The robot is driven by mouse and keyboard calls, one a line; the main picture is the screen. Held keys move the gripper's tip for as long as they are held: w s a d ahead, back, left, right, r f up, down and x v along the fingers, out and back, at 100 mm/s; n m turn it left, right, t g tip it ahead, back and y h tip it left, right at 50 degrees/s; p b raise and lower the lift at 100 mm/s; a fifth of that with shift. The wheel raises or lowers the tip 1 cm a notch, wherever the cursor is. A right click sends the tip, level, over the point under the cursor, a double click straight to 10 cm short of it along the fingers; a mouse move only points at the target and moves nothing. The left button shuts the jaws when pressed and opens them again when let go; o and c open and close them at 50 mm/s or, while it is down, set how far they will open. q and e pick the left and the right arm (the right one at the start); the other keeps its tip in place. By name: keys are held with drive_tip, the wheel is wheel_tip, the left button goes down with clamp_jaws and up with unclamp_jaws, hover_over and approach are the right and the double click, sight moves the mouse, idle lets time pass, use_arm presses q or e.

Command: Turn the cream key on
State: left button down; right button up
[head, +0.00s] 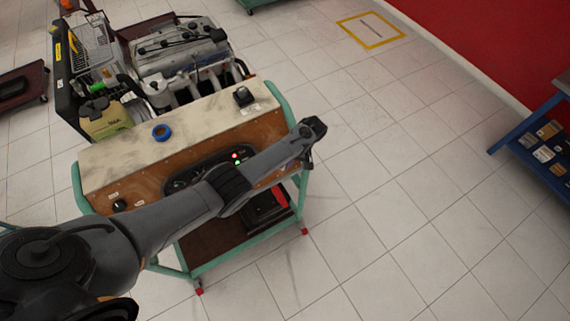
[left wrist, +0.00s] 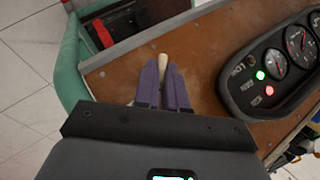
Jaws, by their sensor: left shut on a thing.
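The cream key (left wrist: 163,60) stands on the brown front panel of the engine trainer, between my left gripper's fingers in the left wrist view. My left gripper (left wrist: 162,72) has its two purple fingers shut on it, one on each side. Only the key's pale end shows; its base is hidden. In the head view my left arm reaches across the trainer's panel (head: 145,187), and the wrist hides the key. The gauge cluster (left wrist: 268,80) beside the key has a green and a red light lit. My right gripper is in neither view.
The trainer's green frame (left wrist: 70,65) runs along the panel's edge. A blue tape roll (head: 161,132) and a black item (head: 243,96) lie on its top. The engine (head: 180,55) and a yellowish can (head: 104,119) stand behind. Tiled floor right of the trainer is clear.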

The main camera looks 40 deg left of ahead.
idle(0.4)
use_arm(q)
drive_tip(key=c, duration=1.2)
unclamp_jaws()
drive_tip(key=shift+r, duration=0.1)
drive_tip(key=v, duration=1)
drive_tip(key=shift+w+d+r, duration=0.2)
drive_tip(key=shift+r, duration=0.05)
